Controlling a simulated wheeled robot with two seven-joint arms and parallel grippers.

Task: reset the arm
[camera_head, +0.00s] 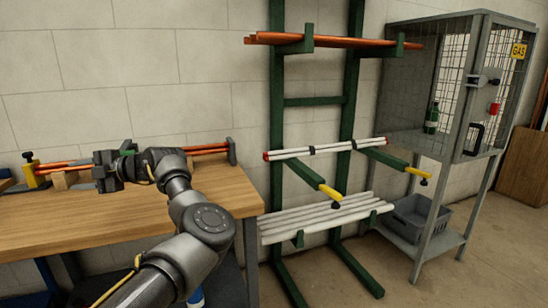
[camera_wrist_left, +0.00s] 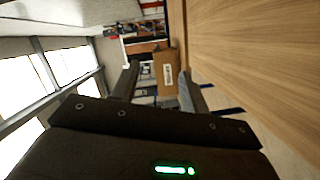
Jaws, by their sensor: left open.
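My left arm reaches in from the bottom of the head view over the wooden workbench (camera_head: 130,213). My left gripper (camera_head: 106,171) is above the bench, near the wall, in front of the orange pipes (camera_head: 205,149) lying along its back. In the left wrist view, the two fingers of the left gripper (camera_wrist_left: 160,75) stand apart with nothing between them. Beyond them a brown cardboard box (camera_wrist_left: 165,70) shows, well away from the fingers. The gripper partly hides the pipes in the head view. My right gripper is in neither view.
A yellow clamp (camera_head: 31,169) stands at the bench's left end. A green rack (camera_head: 278,110) right of the bench holds orange pipes (camera_head: 335,41) above and white pipes (camera_head: 325,217) below. Right of it stands a grey mesh cabinet (camera_head: 398,85) over a grey crate (camera_head: 418,215).

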